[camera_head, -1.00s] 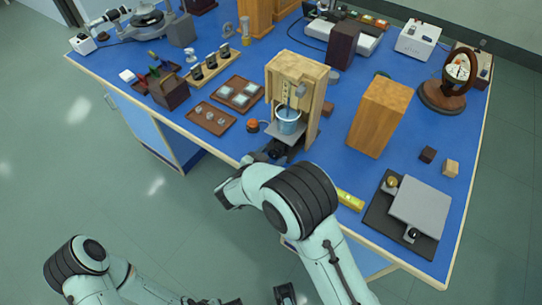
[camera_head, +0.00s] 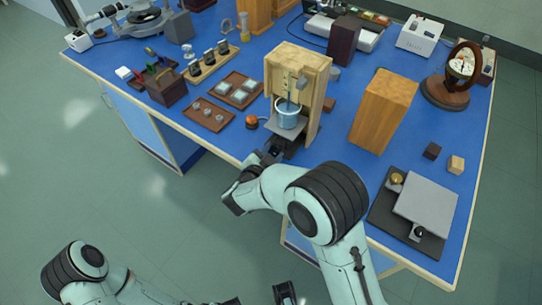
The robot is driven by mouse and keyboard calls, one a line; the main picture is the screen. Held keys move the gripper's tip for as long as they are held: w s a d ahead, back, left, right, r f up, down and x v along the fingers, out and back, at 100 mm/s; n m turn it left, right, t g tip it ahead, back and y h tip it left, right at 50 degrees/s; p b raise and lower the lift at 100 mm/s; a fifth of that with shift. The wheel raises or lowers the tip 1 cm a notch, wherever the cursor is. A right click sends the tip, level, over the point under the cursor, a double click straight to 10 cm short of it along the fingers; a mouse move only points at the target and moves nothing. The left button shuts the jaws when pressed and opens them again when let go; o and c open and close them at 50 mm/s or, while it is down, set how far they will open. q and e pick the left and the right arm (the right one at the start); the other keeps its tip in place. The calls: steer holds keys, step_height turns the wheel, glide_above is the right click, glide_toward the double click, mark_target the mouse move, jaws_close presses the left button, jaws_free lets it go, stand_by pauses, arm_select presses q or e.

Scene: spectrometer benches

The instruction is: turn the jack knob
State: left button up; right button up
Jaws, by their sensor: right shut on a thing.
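A small jack with a grey top plate (camera_head: 276,127) stands at the front of a wooden frame (camera_head: 297,60) on the blue bench. A light-blue beaker (camera_head: 288,117) sits on its plate, inside the frame. My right gripper (camera_head: 270,153) reaches the jack's front from the bench edge and is shut on the jack knob, which the gripper hides. My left gripper (camera_head: 285,293) is low at the bottom edge, away from the bench and cut off by the frame; its jaws are too small to read.
A tall wooden block (camera_head: 383,110) stands to the right. A second grey-plated device (camera_head: 425,208) with knobs lies at the front right. Trays (camera_head: 208,114) sit to the left.

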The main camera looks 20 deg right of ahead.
arm_select(q)
steer(key=shift+w+f+b, duration=0.35)
steer(key=shift+f+b, duration=0.35)
steer(key=shift+b, duration=0.05)
steer(key=shift+w+f+b, duration=0.3)
steer(key=shift+f+b, duration=0.35)
steer(key=shift+b, duration=0.05)
arm_select(e)
steer(key=shift+s+f+m+t+y, duration=0.1)
steer(key=shift+m+t+y, duration=0.2)
steer(key=shift+m+t, duration=0.55)
steer(key=shift+m, duration=0.25)
steer(key=o, duration=1)
steer(key=shift+o, duration=0.2)
steer(key=shift+g, duration=0.25)
